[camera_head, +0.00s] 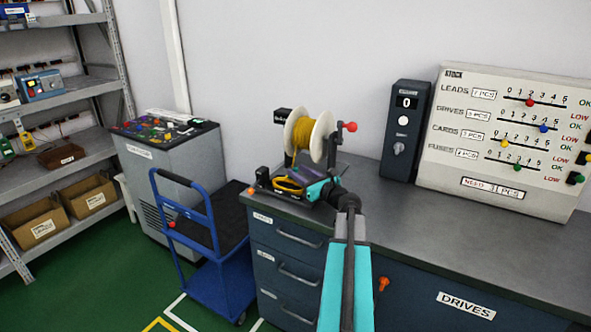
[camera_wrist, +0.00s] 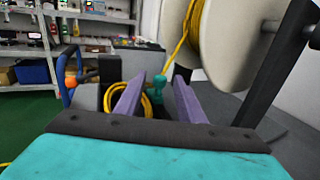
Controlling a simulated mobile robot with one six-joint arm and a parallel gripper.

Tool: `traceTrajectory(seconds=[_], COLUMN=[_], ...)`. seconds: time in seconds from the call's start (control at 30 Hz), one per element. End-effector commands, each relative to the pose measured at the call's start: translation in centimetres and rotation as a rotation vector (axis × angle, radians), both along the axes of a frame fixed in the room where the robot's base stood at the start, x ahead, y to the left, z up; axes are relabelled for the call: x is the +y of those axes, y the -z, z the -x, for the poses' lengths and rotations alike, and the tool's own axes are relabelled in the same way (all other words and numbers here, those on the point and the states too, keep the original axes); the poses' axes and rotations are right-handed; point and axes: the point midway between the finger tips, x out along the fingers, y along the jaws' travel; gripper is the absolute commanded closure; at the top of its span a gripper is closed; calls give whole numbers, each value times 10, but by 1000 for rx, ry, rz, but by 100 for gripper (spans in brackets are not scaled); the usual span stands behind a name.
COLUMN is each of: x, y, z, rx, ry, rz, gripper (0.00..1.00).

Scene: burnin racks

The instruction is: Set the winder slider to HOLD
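The winder stands on the left end of the bench. Its white spool (camera_head: 321,135) carries yellow cable and sits in a dark frame; the spool also fills the top right of the wrist view (camera_wrist: 240,40). A coil of yellow cable (camera_wrist: 146,104) lies low at the winder. My gripper (camera_wrist: 160,78) reaches in low at the winder with its two purple fingers apart. A small teal knob (camera_wrist: 157,84) shows between the fingertips, with no clear contact. I cannot tell whether it is the slider's handle, and no HOLD mark is readable.
A red crank knob (camera_head: 350,127) sticks out right of the spool. A dark box reading 0 (camera_head: 406,130) and a white STOCK board (camera_head: 505,145) stand further right. A blue cart (camera_head: 205,220) stands left of the bench. The bench top (camera_head: 440,230) is clear at right.

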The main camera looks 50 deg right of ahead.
Motion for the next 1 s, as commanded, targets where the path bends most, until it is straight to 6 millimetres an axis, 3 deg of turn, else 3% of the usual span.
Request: traceTrajectory(seconds=[0.3, 0.67, 0.9, 1.0], x=[-5, -5, -5, -5], y=[0, 0, 0, 0], z=[-25, -27, -26, -26], rx=[-1, 0, 0, 0], ry=[0, 2, 2, 2], rz=[-1, -1, 0, 0], gripper=[64, 64, 100, 100])
